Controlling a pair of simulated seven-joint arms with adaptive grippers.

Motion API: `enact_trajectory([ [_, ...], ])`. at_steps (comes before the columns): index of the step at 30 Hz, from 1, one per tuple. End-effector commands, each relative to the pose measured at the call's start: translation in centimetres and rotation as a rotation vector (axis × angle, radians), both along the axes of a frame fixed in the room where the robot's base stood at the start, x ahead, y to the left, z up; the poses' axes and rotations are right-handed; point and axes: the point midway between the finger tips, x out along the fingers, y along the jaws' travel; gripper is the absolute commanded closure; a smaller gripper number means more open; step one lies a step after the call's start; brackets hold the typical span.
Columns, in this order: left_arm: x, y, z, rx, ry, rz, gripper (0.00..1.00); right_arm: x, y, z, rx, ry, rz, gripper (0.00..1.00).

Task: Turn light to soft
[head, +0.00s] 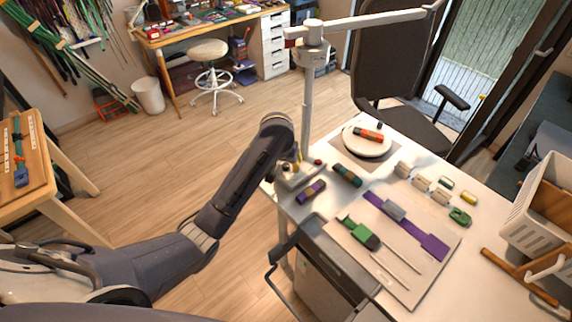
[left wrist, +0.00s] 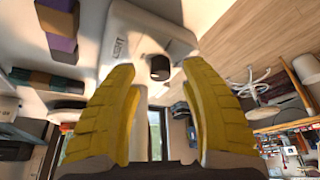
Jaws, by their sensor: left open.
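The lamp has a white base (head: 290,178) at the table's left corner, with a grey post (head: 307,95) and a long white arm (head: 375,20) above it. In the left wrist view the white lamp base (left wrist: 150,25) carries a small label (left wrist: 118,47) and a dark round knob (left wrist: 160,67). My left gripper (head: 297,160) is over the lamp base. In the left wrist view its yellow fingers (left wrist: 160,90) are spread, with the knob between and just beyond their tips; contact cannot be told. My right gripper is not in view.
A purple bundle (head: 311,192) and a dark green bundle (head: 347,175) lie near the base. A white round disc (head: 352,148) bears an orange-red roll (head: 368,135). A board (head: 420,262) holds a purple strap (head: 400,222) and green tool (head: 358,230). A white basket (head: 545,205) stands right.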

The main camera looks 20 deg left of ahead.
Motion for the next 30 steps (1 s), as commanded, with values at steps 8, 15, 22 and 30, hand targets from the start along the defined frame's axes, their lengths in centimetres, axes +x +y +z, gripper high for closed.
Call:
enact_trajectory([
  [8, 0.48, 0.1, -1.08, 0.001, -0.001, 0.0, 0.55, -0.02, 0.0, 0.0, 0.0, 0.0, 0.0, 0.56],
  [15, 0.51, 0.08, -1.18, 0.001, -0.001, 0.0, 0.55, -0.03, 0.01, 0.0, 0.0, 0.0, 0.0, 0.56],
  [22, 0.5, 0.08, -1.18, 0.001, -0.001, 0.0, 0.69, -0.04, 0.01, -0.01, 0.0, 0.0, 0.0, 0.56],
  [30, 0.5, 0.07, -1.18, 0.001, -0.001, 0.0, 1.0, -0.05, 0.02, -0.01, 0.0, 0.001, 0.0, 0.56],
])
